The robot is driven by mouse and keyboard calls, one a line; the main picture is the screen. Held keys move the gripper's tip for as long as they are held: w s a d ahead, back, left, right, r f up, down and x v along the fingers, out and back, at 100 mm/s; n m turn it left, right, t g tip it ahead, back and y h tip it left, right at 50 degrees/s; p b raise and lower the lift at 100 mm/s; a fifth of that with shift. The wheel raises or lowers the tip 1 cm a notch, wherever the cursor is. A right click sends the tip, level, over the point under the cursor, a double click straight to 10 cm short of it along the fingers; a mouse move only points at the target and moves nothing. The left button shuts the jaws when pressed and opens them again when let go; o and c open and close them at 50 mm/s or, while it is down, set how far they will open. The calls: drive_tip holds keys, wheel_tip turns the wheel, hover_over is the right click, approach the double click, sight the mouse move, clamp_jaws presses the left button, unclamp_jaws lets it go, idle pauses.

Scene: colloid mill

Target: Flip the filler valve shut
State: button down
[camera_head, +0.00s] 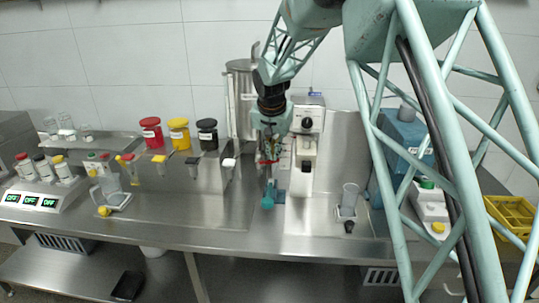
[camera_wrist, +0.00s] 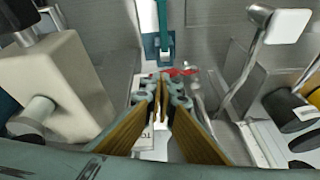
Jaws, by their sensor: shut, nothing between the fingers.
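My gripper (camera_head: 270,157) points down in front of the steel hopper and beside the beige machine. In the wrist view its fingers (camera_wrist: 161,80) are together, with nothing held between them. A small red handle (camera_wrist: 180,72) on a metal fitting, apparently the filler valve, shows just past the fingertips. It lies crosswise in the wrist view. Whether the fingers touch it, I cannot tell. In the head view the gripper largely hides this spot. A teal part (camera_head: 268,196) stands just in front and below; it also shows in the wrist view (camera_wrist: 157,45).
The beige machine (camera_head: 307,120) with a dark knob stands close on the right. The steel hopper (camera_head: 240,95) is behind. A white-tipped lever (camera_head: 229,163) and red, yellow and black jars (camera_head: 151,132) are to the left. A clear beaker (camera_head: 349,195) stands at right.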

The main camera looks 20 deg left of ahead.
drive_tip(key=d+f+b, duration=0.2)
drive_tip(key=f, duration=0.1)
drive_tip(key=shift+w, duration=0.15)
drive_tip(key=shift+f, duration=0.2)
idle(0.5)
drive_tip(key=shift+d+r, duration=0.1)
drive_tip(key=a+v, duration=0.1)
drive_tip(key=v, duration=1.1)
drive_tip(key=shift+d+r, duration=0.15)
drive_tip(key=shift+d, duration=0.15)
drive_tip(key=shift+d+r, duration=0.1)
